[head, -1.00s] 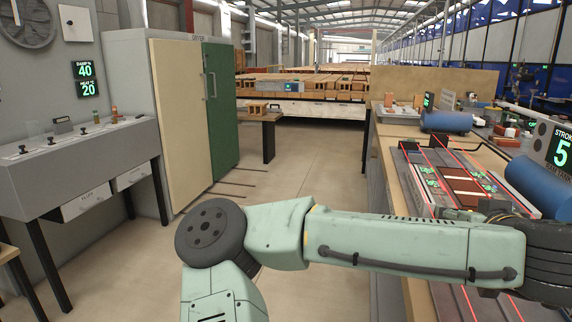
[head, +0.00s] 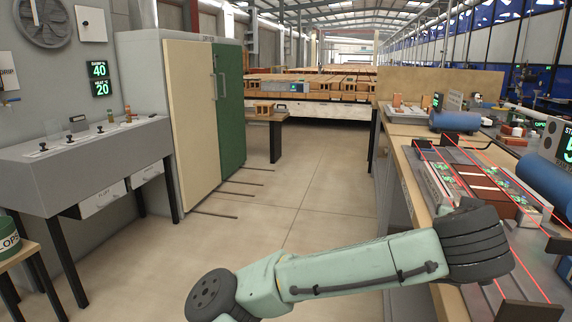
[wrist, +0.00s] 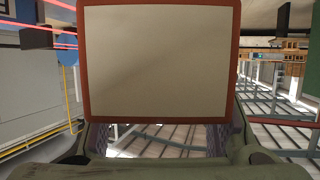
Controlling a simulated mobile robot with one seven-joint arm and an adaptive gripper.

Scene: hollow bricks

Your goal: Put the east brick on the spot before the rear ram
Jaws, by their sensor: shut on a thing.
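In the wrist view my gripper (wrist: 160,135) is shut on a block with a flat cream face and a red-brown rim (wrist: 84,60). I take it for the brick; the block covers most of the fingers. In the head view my own wrist hides the gripper and the held block. On the right-hand bench, red-brown bricks (head: 487,188) lie in a row between grey strips, framed by red light lines. I cannot tell which spot lies before the rear ram.
Dark brown blocks sit at the bench's near end (head: 528,312) and right (head: 560,244). A grey control desk (head: 85,160) and a cream-and-green cabinet (head: 195,120) stand left. The floor aisle (head: 310,190) is clear.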

